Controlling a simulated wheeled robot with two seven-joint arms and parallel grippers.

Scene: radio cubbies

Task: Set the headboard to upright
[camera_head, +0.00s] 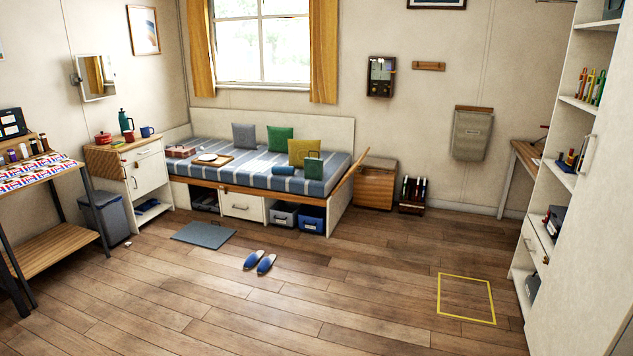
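A daybed with a blue striped mattress (262,179) stands against the back wall under the window. At its right end a thin wooden panel, which looks like the headboard (349,173), leans outward to the right, tilted rather than upright. Its upper end is close to a wooden box-like cabinet (375,184); I cannot tell whether they touch. A cream panel (300,131) stands upright along the bed's back. A green bag-like item (313,171) sits on the mattress near the tilted panel. Neither of my grippers is in view.
Blue slippers (259,261) and a grey mat (203,234) lie on the floor before the bed. A small rack (413,194) stands right of the cabinet. A yellow square outline (466,316) marks open floor at right. Tall white shelves (555,200) line the right side.

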